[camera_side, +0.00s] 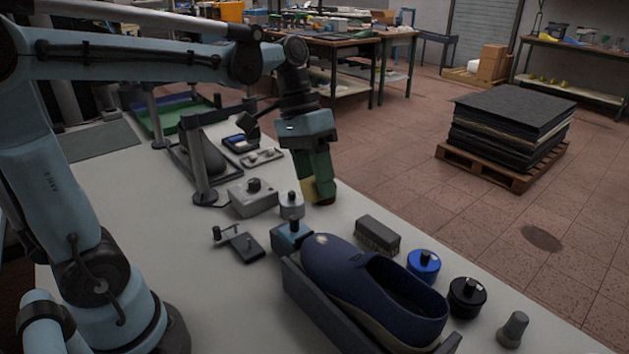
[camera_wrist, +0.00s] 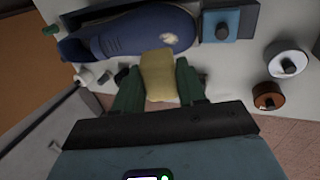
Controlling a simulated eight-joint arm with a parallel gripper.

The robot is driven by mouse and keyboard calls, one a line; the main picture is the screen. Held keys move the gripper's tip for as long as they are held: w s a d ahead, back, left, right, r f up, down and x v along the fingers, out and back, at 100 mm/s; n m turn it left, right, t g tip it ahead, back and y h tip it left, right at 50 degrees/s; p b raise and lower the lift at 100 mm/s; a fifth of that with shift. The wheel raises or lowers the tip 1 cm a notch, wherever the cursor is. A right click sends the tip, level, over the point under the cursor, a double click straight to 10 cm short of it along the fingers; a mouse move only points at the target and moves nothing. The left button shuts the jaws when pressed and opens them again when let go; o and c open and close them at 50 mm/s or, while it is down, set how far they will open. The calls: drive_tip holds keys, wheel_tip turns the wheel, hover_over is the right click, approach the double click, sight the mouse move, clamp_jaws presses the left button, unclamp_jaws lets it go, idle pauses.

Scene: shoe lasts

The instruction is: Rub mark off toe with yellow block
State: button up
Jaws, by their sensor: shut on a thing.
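A dark blue shoe (camera_side: 375,280) lies with its toe toward the back left in the side view. A pale mark (camera_side: 321,240) shows on its toe. In the wrist view the shoe (camera_wrist: 115,38) lies across the top left, with the mark (camera_wrist: 172,38) near its right end. My gripper (camera_side: 318,190) is shut on the yellow block (camera_side: 309,190), over the bench behind the toe and apart from it in the side view. In the wrist view the block (camera_wrist: 158,74) sticks out between the green fingers, its far end just below the shoe's edge in the picture.
A grey holder (camera_side: 318,309) runs along the shoe, with a blue knobbed clamp (camera_side: 291,237) by the toe. A brush (camera_side: 378,235), blue tin (camera_side: 423,265) and black tin (camera_side: 467,297) line the right side. A grey knobbed box (camera_side: 252,197) stands left of my gripper.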

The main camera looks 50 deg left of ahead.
drive_tip(key=shift+s+d, duration=0.1)
drive_tip(key=shift+s, duration=0.2)
hover_over(329, 243)
drive_tip(key=a, duration=0.2)
drive_tip(key=shift+w+a+f, duration=0.1)
drive_tip(key=shift+f, duration=1.25)
drive_tip(key=shift+a+f, duration=0.1)
drive_tip(key=shift+f, duration=1.2)
drive_tip(key=shift+x, duration=1.1)
drive_tip(key=shift+a+f, duration=0.3)
drive_tip(key=shift+a, duration=0.6)
drive_tip(key=shift+a+f, duration=0.25)
drive_tip(key=shift+a, duration=0.7)
drive_tip(key=shift+f, duration=0.15)
drive_tip(key=shift+d+r, duration=0.2)
drive_tip(key=shift+d, duration=0.5)
drive_tip(key=shift+d+r, duration=0.2)
drive_tip(key=shift+d, duration=0.45)
drive_tip(key=shift+d+r, duration=0.2)
drive_tip(key=shift+d, duration=0.5)
drive_tip(key=shift+v, duration=3.05)
